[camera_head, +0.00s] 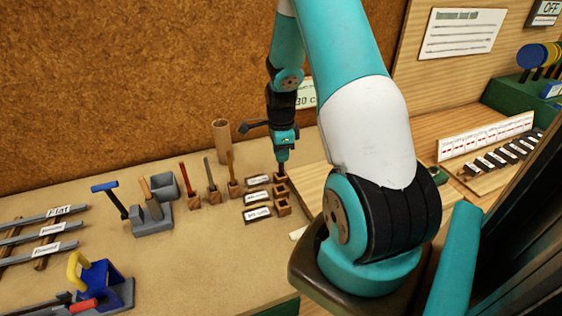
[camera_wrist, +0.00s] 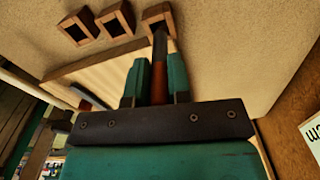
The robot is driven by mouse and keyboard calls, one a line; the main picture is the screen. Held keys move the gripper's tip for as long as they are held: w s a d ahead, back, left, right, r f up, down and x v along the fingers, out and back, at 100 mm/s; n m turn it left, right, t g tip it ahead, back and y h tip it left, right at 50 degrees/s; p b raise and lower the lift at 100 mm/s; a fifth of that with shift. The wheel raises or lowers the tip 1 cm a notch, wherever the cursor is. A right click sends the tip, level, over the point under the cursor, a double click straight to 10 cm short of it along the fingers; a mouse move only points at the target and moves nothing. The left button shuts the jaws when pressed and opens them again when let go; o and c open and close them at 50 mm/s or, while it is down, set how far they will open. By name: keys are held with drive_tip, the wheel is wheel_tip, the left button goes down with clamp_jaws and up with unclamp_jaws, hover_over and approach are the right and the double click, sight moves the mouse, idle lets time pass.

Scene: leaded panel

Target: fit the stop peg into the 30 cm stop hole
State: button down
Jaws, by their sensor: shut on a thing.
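My gripper (camera_head: 283,150) points down over the small wooden socket blocks on the bench. In the wrist view its teal fingers (camera_wrist: 158,66) are shut on a slim rod (camera_wrist: 159,85), reddish-brown near the gripper and dark grey further along. The rod's far end is at the opening of a wooden block (camera_wrist: 153,13); I cannot tell how deep it sits. This rod may be the stop peg, but no label on it shows. Two more blocks, one (camera_wrist: 114,20) beside it and one (camera_wrist: 76,29) further left, show empty square openings. I cannot make out the 30 cm stop hole.
A partly hidden "30 cm" sign (camera_head: 306,93) is behind my arm. Tools in wooden blocks, including a red one (camera_head: 184,176), stand left of the gripper. White labels (camera_head: 257,180) lie beside the sockets. A pale wooden board (camera_head: 312,187) lies right.

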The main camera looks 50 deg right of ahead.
sight(281, 171)
drive_tip(key=shift+f+p, duration=0.35)
drive_tip(key=shift+f, duration=1.75)
drive_tip(key=shift+f, duration=0.1)
drive_tip(key=c, duration=1.1)
unclamp_jaws()
drive_tip(key=shift+o, duration=0.2)
